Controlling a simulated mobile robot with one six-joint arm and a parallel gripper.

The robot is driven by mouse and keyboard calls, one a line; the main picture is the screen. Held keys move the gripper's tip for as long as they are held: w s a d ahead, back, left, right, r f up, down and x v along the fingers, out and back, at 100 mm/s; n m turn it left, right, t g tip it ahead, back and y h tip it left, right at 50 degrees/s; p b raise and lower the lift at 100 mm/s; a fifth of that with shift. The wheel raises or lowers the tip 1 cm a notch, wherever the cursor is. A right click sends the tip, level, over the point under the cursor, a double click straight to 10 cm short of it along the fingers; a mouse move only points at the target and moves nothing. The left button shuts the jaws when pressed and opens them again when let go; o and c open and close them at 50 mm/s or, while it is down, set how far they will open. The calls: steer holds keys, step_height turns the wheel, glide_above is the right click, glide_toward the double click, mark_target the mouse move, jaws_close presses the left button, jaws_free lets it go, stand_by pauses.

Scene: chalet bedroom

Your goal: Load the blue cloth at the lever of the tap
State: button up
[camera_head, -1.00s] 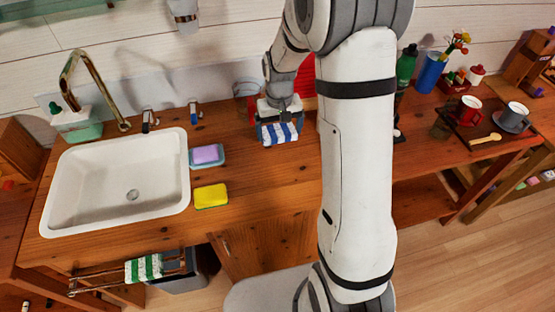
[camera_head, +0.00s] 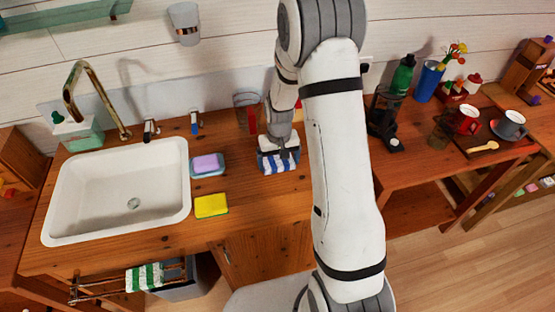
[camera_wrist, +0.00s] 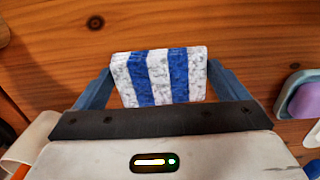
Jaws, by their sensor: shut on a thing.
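The blue cloth (camera_head: 279,166), striped blue and white, is between the fingers of my gripper (camera_head: 279,155) over the wooden counter, right of the soap dish. In the wrist view the cloth (camera_wrist: 160,77) sits between the two blue-grey fingers of my gripper (camera_wrist: 160,88), which is shut on it. I cannot tell whether the cloth touches the counter. The brass tap (camera_head: 92,97) curves over the back left of the white sink. Two levers stand behind the sink: a dark one (camera_head: 150,130) and one with a blue mark (camera_head: 195,122).
The soap dish (camera_head: 208,172) with purple soap and a yellow sponge (camera_head: 211,206) lie right of the sink (camera_head: 120,190). A clear glass (camera_head: 246,108) stands behind my gripper. A green-striped cloth (camera_head: 145,276) hangs on the front rail. Dark apparatus (camera_head: 386,115) stands right of my arm.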

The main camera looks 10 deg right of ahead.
mark_target(279, 163)
steer(key=shift+f, duration=0.2)
steer(key=o, duration=0.6)
steer(key=shift+r, duration=0.1)
step_height(279, 163, up, 12)
steer(key=b, duration=0.1)
steer(key=s+r+t, duration=0.1)
steer(key=s+r, duration=0.3)
steer(key=s, duration=0.3)
steer(key=s+r+t, duration=0.1)
steer(key=s+r, duration=0.3)
steer(key=s, duration=0.4)
steer(key=s+r+t, duration=0.1)
steer(key=s+r, duration=0.4)
steer(key=s, duration=0.2)
steer(key=shift+s+a, duration=0.2)
